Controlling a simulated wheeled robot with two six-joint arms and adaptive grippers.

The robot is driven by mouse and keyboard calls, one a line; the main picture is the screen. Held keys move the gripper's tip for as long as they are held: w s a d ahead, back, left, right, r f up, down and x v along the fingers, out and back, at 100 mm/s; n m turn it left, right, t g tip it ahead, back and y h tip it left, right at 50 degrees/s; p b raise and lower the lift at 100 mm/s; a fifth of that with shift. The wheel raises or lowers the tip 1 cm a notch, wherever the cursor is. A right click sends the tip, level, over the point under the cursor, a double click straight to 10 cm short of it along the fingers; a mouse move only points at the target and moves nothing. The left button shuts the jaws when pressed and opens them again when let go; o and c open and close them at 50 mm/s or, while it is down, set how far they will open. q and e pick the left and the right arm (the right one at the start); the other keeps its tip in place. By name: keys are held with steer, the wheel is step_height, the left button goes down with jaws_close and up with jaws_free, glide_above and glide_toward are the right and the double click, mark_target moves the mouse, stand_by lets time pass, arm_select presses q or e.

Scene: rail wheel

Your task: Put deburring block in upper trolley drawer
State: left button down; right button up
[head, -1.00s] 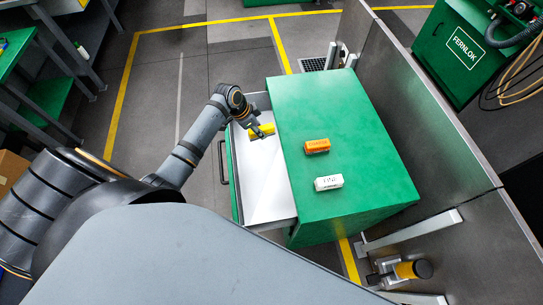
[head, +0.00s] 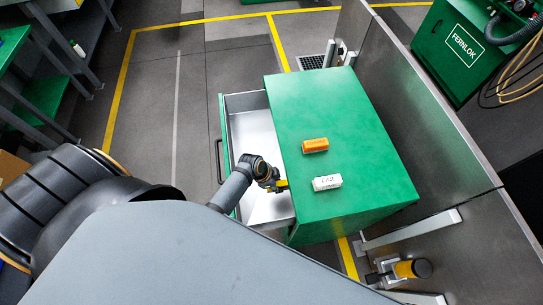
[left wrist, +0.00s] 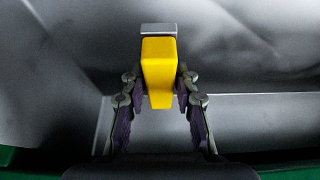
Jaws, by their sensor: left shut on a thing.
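My left gripper (head: 276,186) is shut on a yellow block (head: 282,185). The block is over the right side of the open upper drawer (head: 250,140), beside the trolley top's edge. In the left wrist view the yellow block (left wrist: 158,75) sits between the two fingers, with a grey piece at its far end and grey drawer metal behind. The drawer is pulled out to the left of the green trolley (head: 345,120), and its visible floor looks empty. I cannot tell whether the block touches the drawer. My right gripper is not in view.
An orange block (head: 315,145) and a white block (head: 326,183) lie on the trolley top. A grey panel (head: 420,110) stands right of the trolley. The drawer handle (head: 218,160) is on its left front. Open floor lies left of the drawer.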

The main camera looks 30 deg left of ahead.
arm_select(q)
steer(key=b, duration=0.6)
glide_above(271, 163)
steer(key=s+d, duration=0.1)
steer(key=s, duration=0.1)
steer(key=shift+w+f, duration=0.15)
steer(key=shift+f, duration=0.2)
steer(key=shift+w+a+r, duration=0.1)
steer(key=shift+w+r, duration=0.15)
step_height(271, 163, down, 4)
steer(key=b, duration=0.4)
steer(key=shift+s, duration=0.1)
steer(key=shift+r, duration=0.3)
steer(key=shift+f, duration=0.15)
steer(key=c, duration=1)
jaws_free()
